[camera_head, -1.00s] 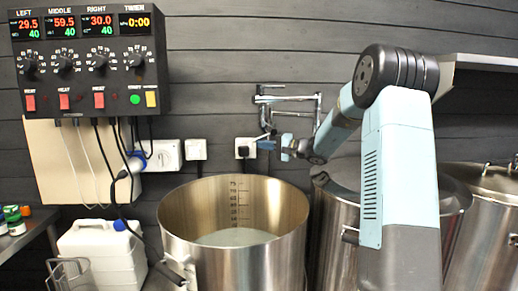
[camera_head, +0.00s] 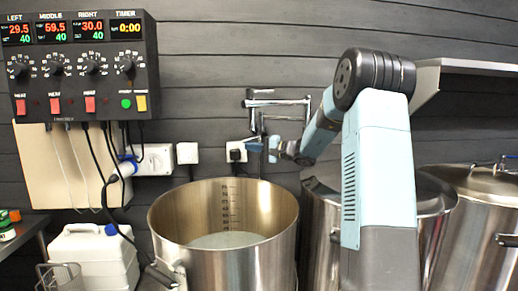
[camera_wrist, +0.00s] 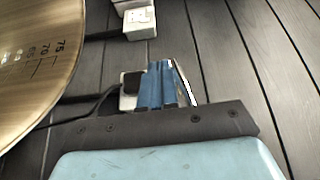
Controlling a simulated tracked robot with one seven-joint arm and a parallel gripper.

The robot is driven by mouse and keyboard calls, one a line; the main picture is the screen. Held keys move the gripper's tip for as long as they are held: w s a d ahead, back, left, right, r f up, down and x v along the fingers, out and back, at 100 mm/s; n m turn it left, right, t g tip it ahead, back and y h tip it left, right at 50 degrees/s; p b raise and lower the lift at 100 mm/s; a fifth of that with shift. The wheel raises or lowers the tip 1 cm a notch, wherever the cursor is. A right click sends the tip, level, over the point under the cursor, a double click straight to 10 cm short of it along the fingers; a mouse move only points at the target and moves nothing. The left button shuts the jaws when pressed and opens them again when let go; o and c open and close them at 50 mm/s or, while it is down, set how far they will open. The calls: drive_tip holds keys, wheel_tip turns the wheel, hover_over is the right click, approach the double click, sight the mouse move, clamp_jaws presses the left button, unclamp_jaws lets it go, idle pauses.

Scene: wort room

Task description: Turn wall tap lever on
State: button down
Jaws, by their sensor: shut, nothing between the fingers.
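The chrome wall tap (camera_head: 280,102) is fixed to the dark plank wall behind the pots, with a swivel spout at its right. A thin pale lever (camera_head: 247,140) shows low on the tap, close to my fingers. My gripper (camera_head: 255,147) is shut and empty, up against the tap's lower part in this view. In the wrist view my blue fingers (camera_wrist: 164,84) are together, and a thin bright bar, probably the lever (camera_wrist: 184,82), runs close along their right side. I cannot tell whether it touches them.
An open steel pot (camera_head: 225,265) stands below and left of the gripper. Lidded pots (camera_head: 480,215) stand to the right. A wall socket with a black plug (camera_head: 237,153) is just left of the fingers. A control box (camera_head: 80,70) hangs at upper left; a shelf (camera_head: 470,65) is at upper right.

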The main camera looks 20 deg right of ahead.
sight(252, 139)
drive_tip(key=c, duration=1.8)
unclamp_jaws()
drive_tip(key=v, duration=1.1)
drive_tip(key=shift+s+d, duration=0.15)
drive_tip(key=shift+s, duration=0.1)
drive_tip(key=shift+o, duration=0.6)
drive_tip(key=shift+s+r, duration=0.1)
drive_tip(key=o, duration=0.5)
drive_tip(key=r+t+h, duration=0.1)
drive_tip(key=s+a+r+t+h, duration=0.1)
drive_tip(key=t+h, duration=0.1)
drive_tip(key=shift+s+a+r+m, duration=0.15)
drive_tip(key=shift+r+m, duration=0.05)
drive_tip(key=shift+m, duration=0.2)
drive_tip(key=shift+c, duration=0.2)
drive_tip(key=shift+o, duration=0.5)
drive_tip(key=shift+s+a+r+t+h, duration=0.15)
drive_tip(key=shift+s+a+t+h, duration=0.15)
drive_tip(key=shift+t+h, duration=0.35)
drive_tip(key=shift+m+h, duration=0.4)
drive_tip(key=shift+h, duration=0.55)
drive_tip(key=x, duration=1.3)
drive_tip(key=shift+a, duration=0.3)
clamp_jaws()
